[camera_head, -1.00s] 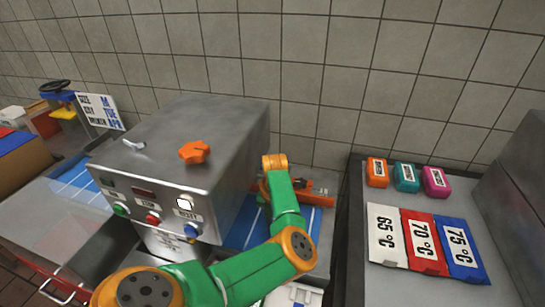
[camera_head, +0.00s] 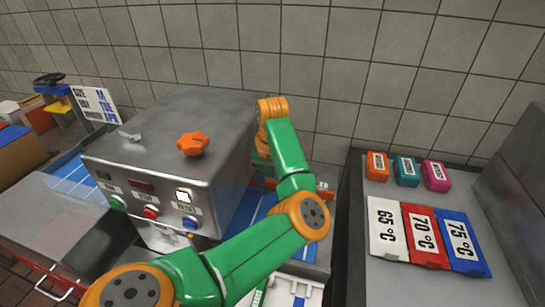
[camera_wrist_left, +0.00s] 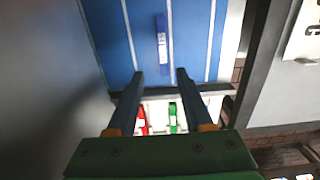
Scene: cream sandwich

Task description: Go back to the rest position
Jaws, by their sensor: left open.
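My left gripper (camera_wrist_left: 159,76) shows in the left wrist view with its two dark fingers apart and nothing between them. Beyond the fingertips is a blue striped surface (camera_wrist_left: 114,40) with a small blue item (camera_wrist_left: 162,45) lying on it. A red item (camera_wrist_left: 143,121) and a green item (camera_wrist_left: 173,118) lie in a pale area seen between the fingers. In the head view my green and orange left arm reaches to the right of the steel machine, and its fingers are hidden behind the arm. My right gripper is in neither view.
The steel machine (camera_head: 165,130) with an orange knob (camera_head: 193,144) stands close left of the arm. A counter at right holds temperature cards (camera_head: 426,236) and orange, teal and pink blocks (camera_head: 407,171). A tiled wall (camera_head: 425,75) is behind.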

